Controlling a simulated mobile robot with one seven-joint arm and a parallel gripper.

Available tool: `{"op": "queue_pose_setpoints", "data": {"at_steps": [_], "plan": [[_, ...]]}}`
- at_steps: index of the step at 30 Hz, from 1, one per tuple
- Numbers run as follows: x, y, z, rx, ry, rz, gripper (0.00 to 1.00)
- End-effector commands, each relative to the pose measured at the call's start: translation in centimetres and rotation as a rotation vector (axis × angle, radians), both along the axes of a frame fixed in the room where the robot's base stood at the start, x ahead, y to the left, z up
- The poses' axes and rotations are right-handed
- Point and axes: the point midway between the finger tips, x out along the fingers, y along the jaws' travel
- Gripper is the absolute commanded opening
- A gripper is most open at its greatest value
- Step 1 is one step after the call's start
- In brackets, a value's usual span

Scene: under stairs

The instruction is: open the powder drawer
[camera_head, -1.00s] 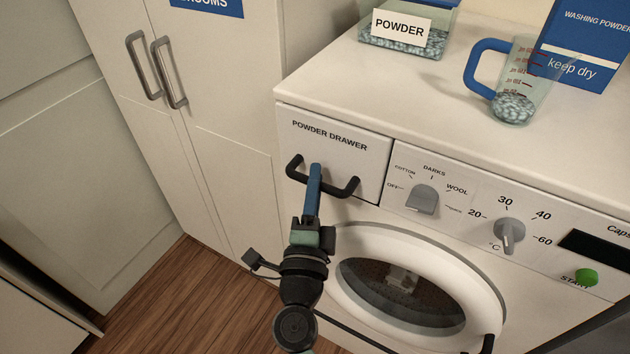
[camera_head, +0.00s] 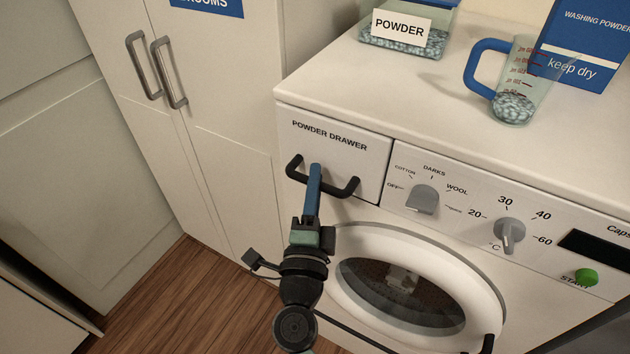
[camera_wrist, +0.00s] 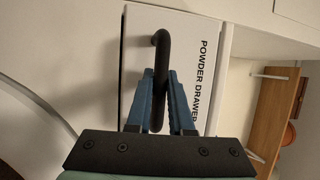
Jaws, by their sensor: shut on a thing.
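The powder drawer (camera_head: 345,133) is the white labelled panel at the top left of the washing machine's front. Its face looks flush with the control panel beside it. It also shows in the wrist view (camera_wrist: 185,40). A black bar handle (camera_head: 342,189) runs along the drawer's lower part. My gripper (camera_head: 315,175) is shut on the handle near its middle. In the wrist view, its blue fingers (camera_wrist: 158,100) stand on both sides of the black handle (camera_wrist: 161,60). The part of the handle between the fingers is partly hidden.
The control panel with grey knobs (camera_head: 423,199) lies right of the drawer. The round door (camera_head: 470,268) is below. On top stand a powder box (camera_head: 400,50), a measuring jug (camera_head: 512,105) and a washing powder carton (camera_head: 590,40). A tall cabinet (camera_head: 230,110) stands left. Wooden floor (camera_head: 190,300) shows below.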

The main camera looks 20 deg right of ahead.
Motion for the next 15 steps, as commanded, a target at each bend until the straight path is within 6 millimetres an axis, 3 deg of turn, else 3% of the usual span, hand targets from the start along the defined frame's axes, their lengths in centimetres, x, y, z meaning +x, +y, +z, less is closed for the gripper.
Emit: {"op": "queue_pose_setpoints", "data": {"at_steps": [9, 15], "plan": [[-0.2, 0.3, 0.0, 0.0, 0.001, 0.001, 0.0], [-1.9, 2.6, 0.0, -0.001, 0.004, 0.004, 0.0]]}}
